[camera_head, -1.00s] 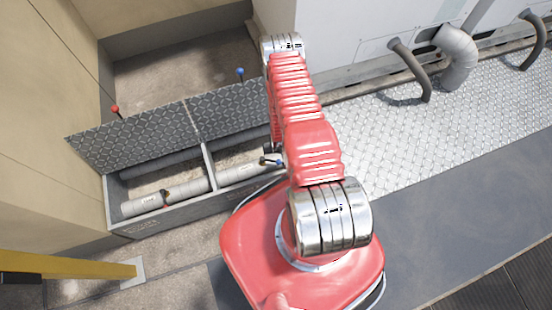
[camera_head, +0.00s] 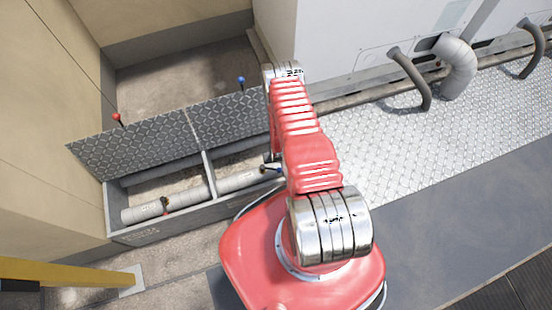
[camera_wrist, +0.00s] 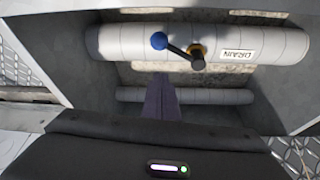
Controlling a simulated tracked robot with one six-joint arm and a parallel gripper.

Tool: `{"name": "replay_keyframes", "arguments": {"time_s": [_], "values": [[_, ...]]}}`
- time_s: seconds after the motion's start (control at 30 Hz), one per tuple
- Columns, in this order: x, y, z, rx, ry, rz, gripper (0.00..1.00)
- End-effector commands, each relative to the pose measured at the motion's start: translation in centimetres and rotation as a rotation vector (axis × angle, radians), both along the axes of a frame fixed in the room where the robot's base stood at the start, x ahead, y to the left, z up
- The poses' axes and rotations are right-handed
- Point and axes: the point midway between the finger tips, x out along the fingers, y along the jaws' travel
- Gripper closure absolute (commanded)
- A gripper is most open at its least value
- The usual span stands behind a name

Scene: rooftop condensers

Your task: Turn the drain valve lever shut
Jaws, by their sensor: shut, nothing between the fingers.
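The drain valve lever (camera_wrist: 180,50) is a dark bar with a blue ball knob (camera_wrist: 159,41). It slants from a brass pivot (camera_wrist: 197,50) on a pale pipe (camera_wrist: 125,42) labelled DRAIN, upside down in the wrist view. The bar lies at a shallow angle to the pipe. My gripper (camera_wrist: 160,78) is shut and empty, its dark fingers pointing at the pipe, just below the knob in the picture, with a visible gap. In the head view the blue knob (camera_head: 280,170) shows beside my red arm, which hides most of my gripper.
The pipes lie in an open trench with grey walls (camera_head: 150,236) and a divider (camera_head: 209,172). Raised tread-plate covers (camera_head: 140,140) stand behind. A second valve (camera_head: 166,206) sits on the left pipe. A yellow rail (camera_head: 70,269) is at lower left; a white condenser (camera_head: 345,40) stands behind.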

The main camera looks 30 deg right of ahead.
Motion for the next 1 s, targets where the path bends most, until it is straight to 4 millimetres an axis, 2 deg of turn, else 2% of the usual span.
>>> {"name": "replay_keyframes", "arguments": {"time_s": [0.2, 0.5, 0.8, 1.0], "values": [[0.6, -0.3, -2.1, 0.000, 0.000, -0.001, 1.00], [1.3, -0.6, -3.9, 0.000, 0.000, -0.001, 1.00], [-1.4, 0.6, -4.4, 0.001, 0.001, -0.001, 1.00], [-2.3, 0.9, -4.6, -0.001, 0.000, -0.001, 1.00]]}}
